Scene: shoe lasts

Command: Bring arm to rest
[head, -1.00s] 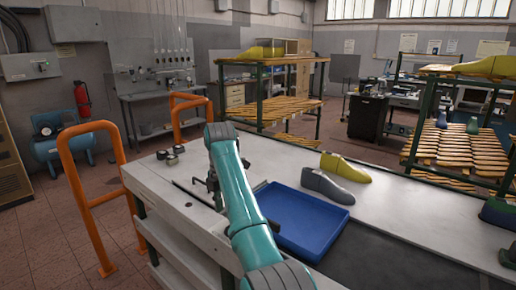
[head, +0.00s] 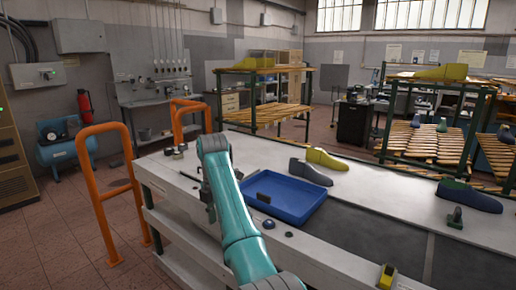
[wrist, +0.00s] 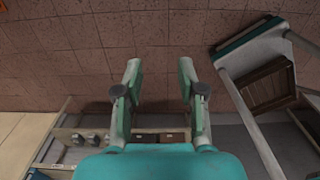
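My teal arm reaches forward over the left part of the workbench (head: 350,245) in the head view, with its end bent down at the bench's left edge. My gripper (wrist: 160,68) shows in the wrist view with its two fingers wide apart and nothing between them. It points down toward the tiled floor (wrist: 150,28). In the head view the fingers are small and mostly hidden by the arm.
A blue tray (head: 311,211) lies right of my arm, with a dark item at its left side. Behind it lie a grey last (head: 310,173) and a yellow last (head: 328,159). A blue-green last (head: 470,196) is farther right. Orange rails (head: 105,205) stand left.

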